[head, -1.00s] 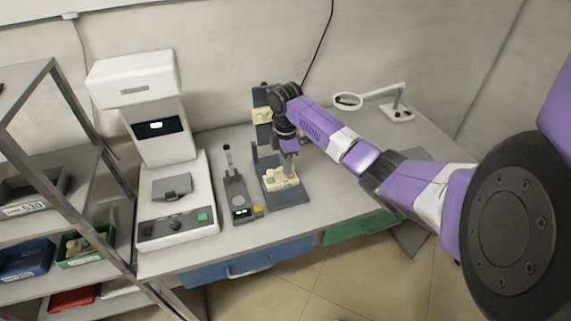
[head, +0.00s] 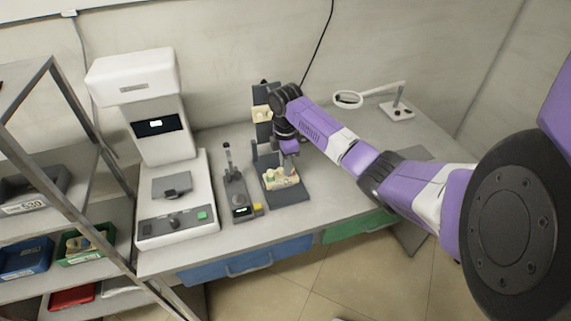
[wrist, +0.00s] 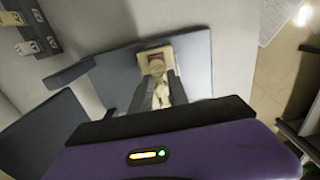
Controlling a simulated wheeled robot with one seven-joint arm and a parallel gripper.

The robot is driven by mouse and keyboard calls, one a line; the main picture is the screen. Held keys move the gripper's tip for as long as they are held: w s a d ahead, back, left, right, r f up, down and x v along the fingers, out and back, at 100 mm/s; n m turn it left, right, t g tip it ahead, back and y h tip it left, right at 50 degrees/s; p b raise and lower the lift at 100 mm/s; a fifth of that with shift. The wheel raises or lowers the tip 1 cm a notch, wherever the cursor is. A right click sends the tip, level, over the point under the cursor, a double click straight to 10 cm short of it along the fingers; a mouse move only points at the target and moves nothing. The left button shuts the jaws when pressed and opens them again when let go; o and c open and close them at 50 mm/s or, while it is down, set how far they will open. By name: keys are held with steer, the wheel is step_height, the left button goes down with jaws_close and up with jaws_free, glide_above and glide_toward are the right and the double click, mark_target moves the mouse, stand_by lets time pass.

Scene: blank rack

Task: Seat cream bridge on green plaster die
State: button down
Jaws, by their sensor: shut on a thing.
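My gripper (wrist: 162,92) points down over a cream plaster model (wrist: 148,54) in the wrist view. Its dark fingers are shut on a small cream piece (wrist: 161,92), which I take to be the cream bridge. The fingers hide its sides and its underside. In the head view, my gripper (head: 287,166) is low over the same model, which stands on a dark grey stand. A small green patch shows on the model's left side, perhaps the green plaster die (head: 270,184). I cannot tell whether the bridge touches the die.
A small dark device (head: 238,200) and a white machine (head: 174,218) stand to the left. Bench front right of the stand is clear.

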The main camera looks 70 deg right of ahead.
steer(key=shift+f+b, duration=0.35)
steer(key=shift+f, duration=0.35)
steer(key=c, duration=1.2)
jaws_free()
steer(key=shift+r, duration=0.1)
step_height(320, 180, up, 8)
steer(key=shift+f+b, duration=0.15)
steer(key=shift+b, duration=0.3)
